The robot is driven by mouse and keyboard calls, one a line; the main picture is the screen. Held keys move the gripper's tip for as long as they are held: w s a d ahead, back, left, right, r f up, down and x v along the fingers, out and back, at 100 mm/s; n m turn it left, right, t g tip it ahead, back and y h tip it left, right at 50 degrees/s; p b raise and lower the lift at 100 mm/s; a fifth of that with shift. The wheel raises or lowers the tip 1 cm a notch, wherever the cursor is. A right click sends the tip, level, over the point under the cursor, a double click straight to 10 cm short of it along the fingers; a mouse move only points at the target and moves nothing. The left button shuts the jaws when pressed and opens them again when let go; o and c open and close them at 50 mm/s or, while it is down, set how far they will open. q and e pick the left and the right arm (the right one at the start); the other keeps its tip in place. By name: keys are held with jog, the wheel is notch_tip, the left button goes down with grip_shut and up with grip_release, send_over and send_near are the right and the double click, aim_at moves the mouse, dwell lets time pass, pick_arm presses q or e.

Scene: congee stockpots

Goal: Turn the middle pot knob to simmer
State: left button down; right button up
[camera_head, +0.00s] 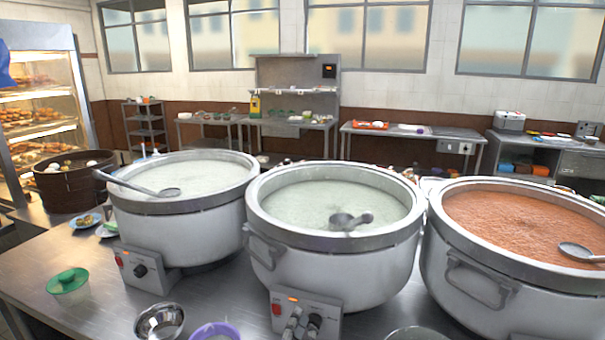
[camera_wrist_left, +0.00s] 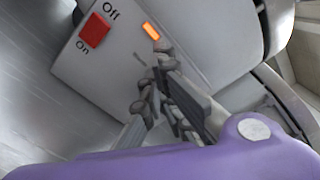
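The middle pot (camera_head: 335,262) is a large white stockpot full of pale congee. Its control box (camera_head: 276,322) carries a red switch and a lit orange lamp. A dark knob (camera_head: 314,322) shows on the box's right half. My left gripper (camera_head: 295,326) has its grey fingers in front of this box, close beside the knob. In the left wrist view, the gripper's fingers (camera_wrist_left: 172,100) overlap the control box (camera_wrist_left: 115,65), below and right of the red Off/On switch (camera_wrist_left: 95,30). They hide the knob there; contact and finger gap cannot be made out. My right gripper is out of view.
The left pot (camera_head: 185,232) of pale congee and the right pot (camera_head: 480,265) of orange-red congee flank the middle one closely. A ladle (camera_head: 345,220) rests in the middle pot.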

pick_arm(q)
jog(key=shift+d, duration=0.15)
jog(key=shift+a+r+p, duration=0.2)
jog(key=shift+r+p, duration=0.1)
jog(key=shift+r, duration=0.1)
jog(key=v, duration=0.6)
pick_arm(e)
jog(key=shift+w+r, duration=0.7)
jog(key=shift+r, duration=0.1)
pick_arm(q)
jog(key=shift+f, duration=0.1)
